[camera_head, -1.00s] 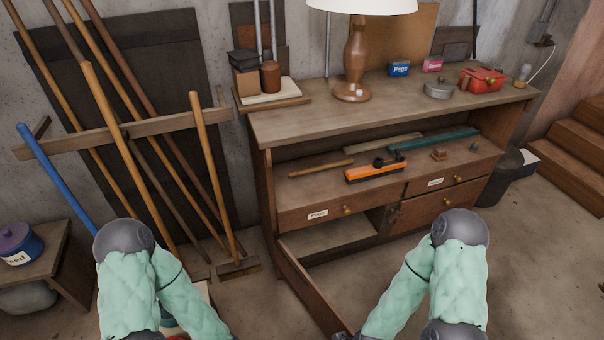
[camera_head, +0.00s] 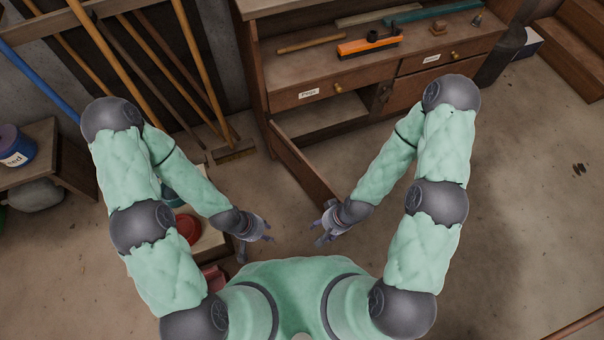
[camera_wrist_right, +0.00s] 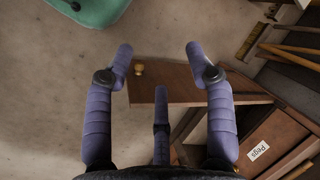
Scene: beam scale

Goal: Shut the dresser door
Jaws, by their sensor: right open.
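The dresser (camera_head: 290,70) stands at the top of the head view. Its brown lower door (camera_head: 303,168) hangs open, swung out from the left side of an empty-looking lower compartment (camera_head: 325,118). In the right wrist view, the door (camera_wrist_right: 175,85) lies beyond my fingers, with a brass knob (camera_wrist_right: 138,69) near its free end. My right gripper (camera_head: 319,235) is open and empty near that free end; I cannot tell whether it touches the door. My left gripper (camera_head: 256,248) is open and empty, left of the right one.
A drawer labelled Pegs (camera_head: 325,90) is shut above the compartment. A broom head (camera_head: 233,151) and leaning poles stand left of the door. A red round thing (camera_head: 187,228) sits on a low pale surface by my left arm.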

